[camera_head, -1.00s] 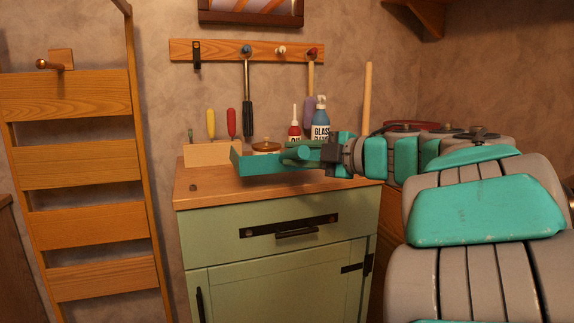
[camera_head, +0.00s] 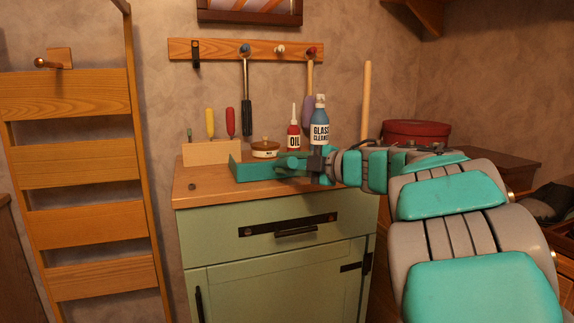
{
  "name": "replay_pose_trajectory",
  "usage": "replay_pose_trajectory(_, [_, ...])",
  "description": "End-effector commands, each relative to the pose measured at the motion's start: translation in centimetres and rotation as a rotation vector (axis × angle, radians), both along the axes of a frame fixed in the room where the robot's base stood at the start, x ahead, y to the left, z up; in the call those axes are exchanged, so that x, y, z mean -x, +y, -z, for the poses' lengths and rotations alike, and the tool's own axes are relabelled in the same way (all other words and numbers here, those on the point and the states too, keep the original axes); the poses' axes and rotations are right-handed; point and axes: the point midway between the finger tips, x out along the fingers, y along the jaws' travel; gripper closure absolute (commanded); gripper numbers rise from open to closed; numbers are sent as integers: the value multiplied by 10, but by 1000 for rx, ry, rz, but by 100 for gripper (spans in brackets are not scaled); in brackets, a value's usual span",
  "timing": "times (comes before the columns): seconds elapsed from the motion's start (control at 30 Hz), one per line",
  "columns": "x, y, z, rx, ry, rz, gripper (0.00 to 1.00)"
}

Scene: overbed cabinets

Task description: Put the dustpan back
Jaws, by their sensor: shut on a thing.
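The dustpan (camera_head: 252,170) is a flat green-teal pan with a raised edge, low over the front of the cabinet top (camera_head: 200,190). My gripper (camera_head: 300,166) comes in from the right and is shut on the dustpan's handle end. The fingers and handle overlap in similar teal, so the exact grip is hard to make out. I cannot tell whether the pan touches the top. A wooden peg rail (camera_head: 245,49) is on the wall above. It has a black clip, a blue peg with a dark tool, a bare white peg, and a red peg with a purple tool.
Behind the dustpan stand a lidded jar (camera_head: 265,149), a red oil bottle (camera_head: 293,139) and a blue glass cleaner bottle (camera_head: 320,133). A wooden block (camera_head: 212,152) holds screwdrivers at left. A ladder (camera_head: 75,150) leans left.

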Motion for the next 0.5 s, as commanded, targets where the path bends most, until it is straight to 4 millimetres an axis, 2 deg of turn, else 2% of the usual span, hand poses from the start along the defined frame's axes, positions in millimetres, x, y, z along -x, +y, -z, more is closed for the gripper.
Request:
replay_pose_trajectory(0.23, [0, 0, 3, 0, 0, 0, 100])
replay_pose_trajectory(0.27, [0, 0, 2, 1, 1, 0, 66])
replay_pose_trajectory(0.5, [0, 0, 2, 1, 1, 0, 40])
